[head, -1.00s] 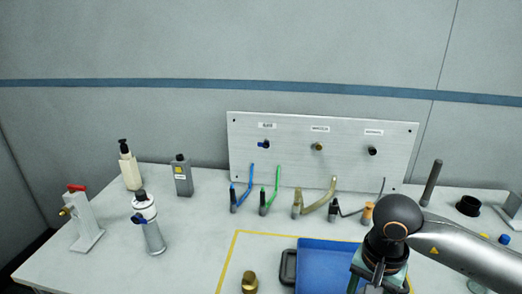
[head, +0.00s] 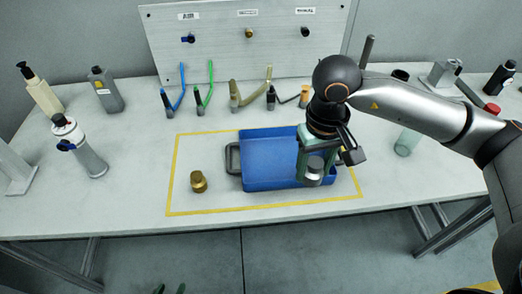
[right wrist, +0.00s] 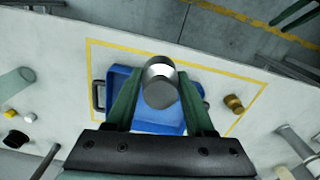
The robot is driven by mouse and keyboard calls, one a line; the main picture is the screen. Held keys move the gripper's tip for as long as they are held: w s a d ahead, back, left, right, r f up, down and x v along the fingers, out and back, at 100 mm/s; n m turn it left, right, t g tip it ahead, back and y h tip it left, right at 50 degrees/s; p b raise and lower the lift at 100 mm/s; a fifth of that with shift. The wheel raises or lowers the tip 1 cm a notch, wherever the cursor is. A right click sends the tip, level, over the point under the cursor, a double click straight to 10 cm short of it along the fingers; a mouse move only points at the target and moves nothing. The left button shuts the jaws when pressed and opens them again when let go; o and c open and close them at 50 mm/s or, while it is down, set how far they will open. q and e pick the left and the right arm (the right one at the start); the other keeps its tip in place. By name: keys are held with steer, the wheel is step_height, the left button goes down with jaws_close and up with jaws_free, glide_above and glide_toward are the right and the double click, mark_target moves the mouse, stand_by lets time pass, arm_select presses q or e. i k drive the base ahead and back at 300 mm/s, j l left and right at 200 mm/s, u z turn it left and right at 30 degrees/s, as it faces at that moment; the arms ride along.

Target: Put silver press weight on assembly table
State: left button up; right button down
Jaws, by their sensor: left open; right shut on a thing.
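The silver press weight (head: 313,173) is a short metallic cylinder, held in my right gripper (head: 316,163). In the right wrist view the weight (right wrist: 160,82) sits between the two green fingers, which are shut on it. It appears above the right part of the blue tray (head: 262,182), which stands on the white assembly table (head: 130,202). The weight's upper part is hidden by the gripper in the head view. My left gripper (head: 169,289) shows only its green fingertips at the bottom edge, apart and empty, in front of the table.
A brass weight (head: 198,182) stands left of the tray, inside the yellow outline (head: 172,180) on the table. Bottles (head: 105,90), several coloured handles (head: 208,88) and a grey panel (head: 220,50) stand at the back. Bare table lies left of the outline.

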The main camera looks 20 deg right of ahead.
mark_target(201, 151)
steer(key=i+l+u, duration=0.3)
steer(key=u, duration=1.05)
